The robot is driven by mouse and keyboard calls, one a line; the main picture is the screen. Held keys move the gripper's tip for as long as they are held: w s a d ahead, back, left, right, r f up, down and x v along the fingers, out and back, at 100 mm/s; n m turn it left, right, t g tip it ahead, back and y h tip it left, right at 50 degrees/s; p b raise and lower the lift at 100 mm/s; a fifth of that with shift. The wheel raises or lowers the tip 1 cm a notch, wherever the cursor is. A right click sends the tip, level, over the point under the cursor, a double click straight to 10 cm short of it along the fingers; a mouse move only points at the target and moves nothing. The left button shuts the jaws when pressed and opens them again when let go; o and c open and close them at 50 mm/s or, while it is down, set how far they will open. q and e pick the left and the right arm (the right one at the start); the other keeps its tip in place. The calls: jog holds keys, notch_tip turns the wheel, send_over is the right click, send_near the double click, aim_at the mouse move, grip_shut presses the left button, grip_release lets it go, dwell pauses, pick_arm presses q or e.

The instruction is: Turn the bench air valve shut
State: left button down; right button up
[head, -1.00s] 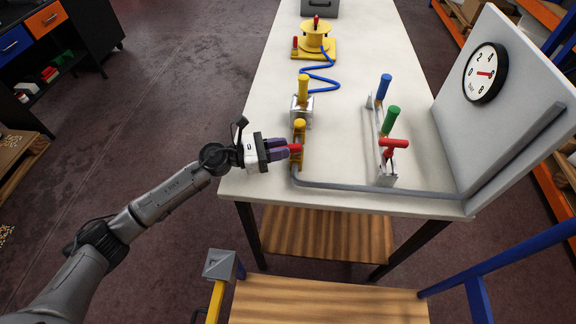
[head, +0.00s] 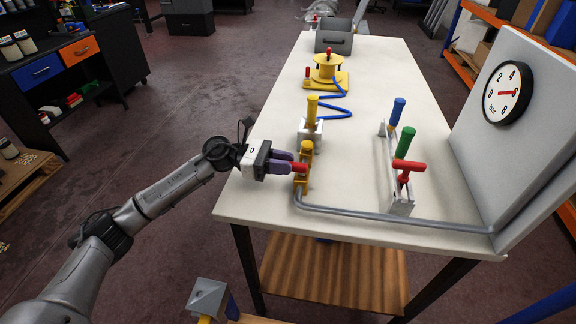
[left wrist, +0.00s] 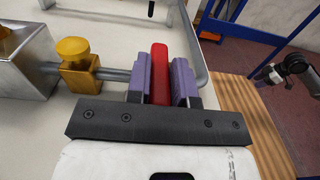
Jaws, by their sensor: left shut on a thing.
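The bench air valve is a brass-yellow fitting (head: 304,160) on a grey pipe near the table's front left corner. Its red lever (head: 299,168) sticks out to the left at the valve. My left gripper (head: 290,167) is shut on this lever from the left, with purple fingers. In the left wrist view the red lever (left wrist: 160,72) lies between the two finger pads, and the brass fitting (left wrist: 77,65) is to the left. The lever's far end and joint are partly hidden.
A pressure gauge (head: 507,93) stands on a grey panel (head: 535,130) at the right. A rack with blue, green and red handles (head: 403,165) stands on the table. A metal block with a yellow handle (head: 312,112) is just behind the valve. The table middle is clear.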

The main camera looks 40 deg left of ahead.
pick_arm(q)
jog(key=shift+r, duration=0.1)
jog(key=c, duration=1)
grip_release()
jog(key=p+v, duration=0.1)
jog(key=v, duration=1.1)
jog(key=shift+p, duration=0.35)
jog(key=shift+v, duration=0.9)
jog(key=shift+d, duration=0.1)
